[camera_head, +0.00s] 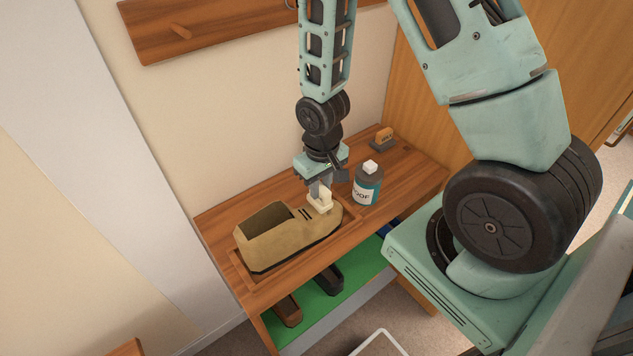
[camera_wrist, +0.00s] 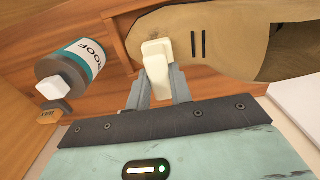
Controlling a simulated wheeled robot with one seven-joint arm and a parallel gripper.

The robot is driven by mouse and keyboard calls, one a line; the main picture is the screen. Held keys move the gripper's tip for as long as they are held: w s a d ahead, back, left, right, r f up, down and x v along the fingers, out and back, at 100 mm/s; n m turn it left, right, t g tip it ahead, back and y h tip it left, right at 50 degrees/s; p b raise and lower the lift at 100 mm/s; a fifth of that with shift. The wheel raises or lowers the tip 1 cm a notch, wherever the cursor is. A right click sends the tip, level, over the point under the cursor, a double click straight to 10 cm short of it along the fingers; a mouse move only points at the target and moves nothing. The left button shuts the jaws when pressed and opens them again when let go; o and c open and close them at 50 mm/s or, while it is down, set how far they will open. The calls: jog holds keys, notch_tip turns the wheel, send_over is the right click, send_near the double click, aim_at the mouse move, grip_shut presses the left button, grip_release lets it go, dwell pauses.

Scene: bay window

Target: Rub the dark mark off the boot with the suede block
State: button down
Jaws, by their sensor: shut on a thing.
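The tan boot (camera_head: 285,235) stands in a shallow wooden tray on the bench, its toe pointing right. Its side and toe also show in the wrist view (camera_wrist: 225,38). My gripper (camera_head: 320,194) is above the toe end, shut on a cream suede block (camera_head: 323,203). In the wrist view the block (camera_wrist: 157,62) sticks out between the fingertips and overlaps the boot's toe; I cannot tell whether it touches. Short dark lines (camera_wrist: 198,44) show on the boot beside the block.
A grey bottle (camera_head: 368,184) with a teal label and white cap stands close right of my gripper. A small orange-topped block (camera_head: 384,139) sits on a dark base at the back. Dark and brown shoes (camera_head: 329,280) rest on the green shelf below. The wall is close behind.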

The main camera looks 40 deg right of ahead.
jog(key=shift+s+f+b, duration=0.2)
jog(key=shift+s+b, duration=0.15)
jog(key=shift+s, duration=2.25)
jog(key=shift+w+r+p, duration=0.15)
jog(key=shift+w+p, duration=0.15)
jog(key=shift+w, duration=0.65)
jog(key=shift+w+r+p, duration=0.1)
jog(key=shift+w+p, duration=0.2)
jog(key=shift+w, duration=0.6)
jog(key=shift+w+f+p, duration=0.1)
jog(key=shift+w+p, duration=0.2)
jog(key=shift+w, duration=1.6)
jog(key=shift+s+b, duration=0.5)
jog(key=shift+s, duration=2.95)
jog(key=shift+w+p, duration=0.7)
jog(key=shift+w, duration=2.75)
jog(key=shift+s+f+b, duration=0.1)
jog(key=shift+s+b, duration=0.35)
jog(key=shift+s, duration=3.1)
jog(key=shift+w+p, duration=0.55)
jog(key=shift+w, duration=3.05)
